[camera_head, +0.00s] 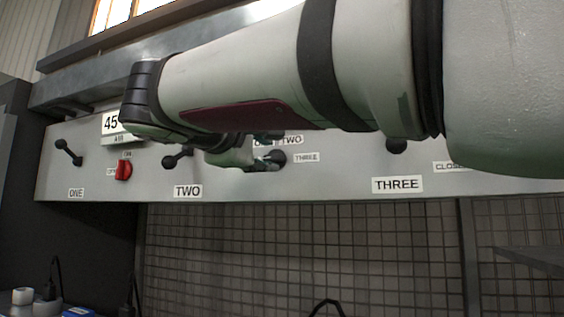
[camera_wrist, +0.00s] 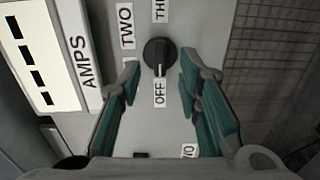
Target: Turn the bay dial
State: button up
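The bay dial is a black round knob (camera_wrist: 157,52) with a pale pointer mark, on a grey panel in the wrist view. Labels OFF, TWO and a cut-off third one surround it. In the head view the dial (camera_head: 279,157) sits under my forearm, partly hidden, beside the label THREE. My gripper (camera_wrist: 160,72) is open, with one teal-padded finger on each side of the dial and visible gaps. In the head view my gripper (camera_head: 267,151) is close to the dial, mostly covered by my arm. I cannot tell how far the fingertips are from the panel.
A red switch (camera_head: 123,170) and black levers (camera_head: 69,152) are on the panel (camera_head: 330,187). A white AMPS meter (camera_wrist: 38,60) is left of the dial in the wrist view. Wire mesh (camera_head: 300,250) lies below the panel.

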aim_at(272, 158)
jog(key=shift+x, duration=1.55)
grip_shut()
jog(key=shift+f, duration=0.1)
jog(key=shift+w+m+b, duration=0.1)
jog(key=shift+m+b, duration=0.8)
jog(key=shift+m, duration=0.1)
jog(key=m+b, duration=0.2)
jog(key=m, duration=0.1)
jog(key=shift+m+b, duration=0.3)
jog(key=shift+b, duration=0.1)
jog(key=m+b, duration=0.3)
jog(key=m, duration=0.3)
